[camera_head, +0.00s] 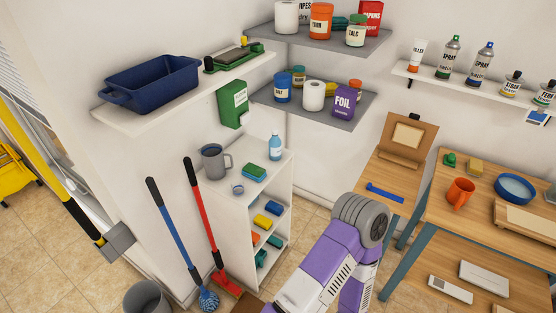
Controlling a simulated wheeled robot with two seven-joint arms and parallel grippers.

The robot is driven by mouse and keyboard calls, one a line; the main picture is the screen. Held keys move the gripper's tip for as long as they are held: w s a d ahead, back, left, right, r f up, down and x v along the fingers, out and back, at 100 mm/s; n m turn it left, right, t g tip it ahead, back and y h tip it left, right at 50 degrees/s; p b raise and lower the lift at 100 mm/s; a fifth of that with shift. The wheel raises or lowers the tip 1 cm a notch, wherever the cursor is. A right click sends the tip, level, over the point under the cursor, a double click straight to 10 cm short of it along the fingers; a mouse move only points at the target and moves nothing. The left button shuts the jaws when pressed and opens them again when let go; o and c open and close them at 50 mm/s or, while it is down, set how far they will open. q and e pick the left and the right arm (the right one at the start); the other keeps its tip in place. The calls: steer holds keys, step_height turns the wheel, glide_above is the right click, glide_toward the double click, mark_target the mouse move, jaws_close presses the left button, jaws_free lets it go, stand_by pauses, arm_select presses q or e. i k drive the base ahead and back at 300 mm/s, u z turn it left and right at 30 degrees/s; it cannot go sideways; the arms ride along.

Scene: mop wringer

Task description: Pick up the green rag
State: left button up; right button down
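I cannot make out a thing that is clearly a green rag. A blocky green item (254,172) lies on top of the white shelf unit (271,153), in front of a blue bottle. A small green object (450,159) sits at the back of the wooden table on the right. Small green blocks (275,242) lie in the unit's lower compartments among yellow, orange and blue ones. A purple and white arm of mine rises from the bottom, right of centre. Neither gripper shows, so I cannot see whether either holds anything.
A grey mug (215,162) stands on the unit. A blue-handled mop (174,243) and a red-handled broom (203,220) lean by the wall. A grey bucket (149,298) stands at bottom left. The wooden table (427,225) holds an orange mug (460,193) and a blue bowl (514,188).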

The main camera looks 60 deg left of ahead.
mark_target(252, 171)
steer(key=u, duration=0.9)
steer(key=i, duration=1.25)
steer(key=u, duration=1.2)
